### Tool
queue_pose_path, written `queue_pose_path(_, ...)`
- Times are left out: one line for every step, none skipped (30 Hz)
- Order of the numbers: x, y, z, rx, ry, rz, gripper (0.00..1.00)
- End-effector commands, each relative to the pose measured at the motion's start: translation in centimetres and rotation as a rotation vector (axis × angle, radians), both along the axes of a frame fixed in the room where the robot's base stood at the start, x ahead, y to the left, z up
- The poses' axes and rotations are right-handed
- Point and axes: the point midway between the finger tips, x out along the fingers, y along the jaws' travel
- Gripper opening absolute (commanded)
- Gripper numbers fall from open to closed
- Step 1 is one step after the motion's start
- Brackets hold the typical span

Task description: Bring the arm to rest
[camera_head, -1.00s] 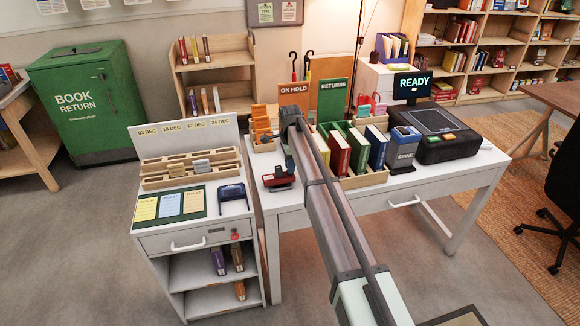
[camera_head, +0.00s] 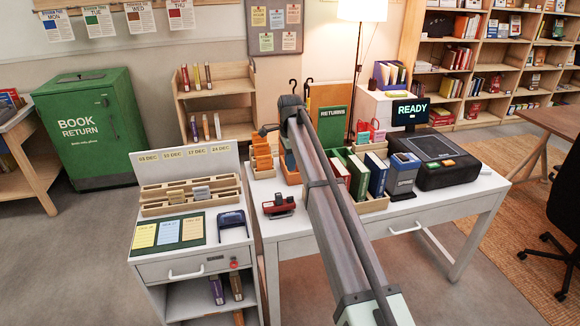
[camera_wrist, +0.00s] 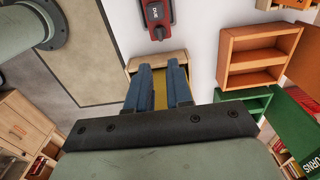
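My arm reaches from the bottom of the head view over the white desk (camera_head: 395,213), and its raised bend hides part of the items behind it. The head view does not clearly show the fingers. In the wrist view, the two blue fingers of my gripper (camera_wrist: 160,80) are parallel with a gap between them. A yellow patch shows in the gap, and a small light-wood piece lies behind the fingertips. The fingers do not visibly clamp anything. A red device (camera_wrist: 156,18) lies beyond the fingertips on a white surface.
The desk holds a red stamp-like device (camera_head: 279,207), orange trays (camera_head: 262,152), upright books (camera_head: 376,176), a black case with a READY display (camera_head: 411,112). A card cabinet (camera_head: 192,262) stands left, a green book return bin (camera_head: 90,130) further back. Floor at front left is clear.

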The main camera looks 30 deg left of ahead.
Motion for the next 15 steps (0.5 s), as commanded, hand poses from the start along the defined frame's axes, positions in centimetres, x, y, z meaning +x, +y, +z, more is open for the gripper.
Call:
queue_pose_path(0.0,0.0,0.02,0.0,0.0,0.0,0.2)
queue_pose_path(0.0,0.0,0.01,0.0,0.0,0.0,0.2)
queue_pose_path(-0.01,-0.01,0.0,0.0,0.0,0.0,0.2)
queue_pose_path(-0.01,-0.01,0.0,0.0,0.0,0.0,0.2)
queue_pose_path(0.0,0.0,-0.01,0.0,0.0,0.0,0.2)
queue_pose_path(0.0,0.0,-0.01,0.0,0.0,0.0,0.2)
queue_pose_path(0.0,0.0,-0.01,0.0,0.0,0.0,0.2)
queue_pose_path(0.0,0.0,-0.02,0.0,0.0,0.0,0.2)
queue_pose_path(0.0,0.0,-0.02,0.0,0.0,0.0,0.2)
queue_pose_path(0.0,0.0,-0.02,0.0,0.0,0.0,0.2)
queue_pose_path(0.0,0.0,-0.03,0.0,0.0,0.0,0.2)
queue_pose_path(0.0,0.0,-0.03,0.0,0.0,0.0,0.2)
queue_pose_path(-0.01,-0.01,-0.04,0.0,0.0,0.0,0.2)
queue_pose_path(-0.04,-0.06,-0.11,-0.001,0.001,-0.001,0.2)
queue_pose_path(-0.16,-0.25,-0.35,-0.001,0.001,-0.003,0.2)
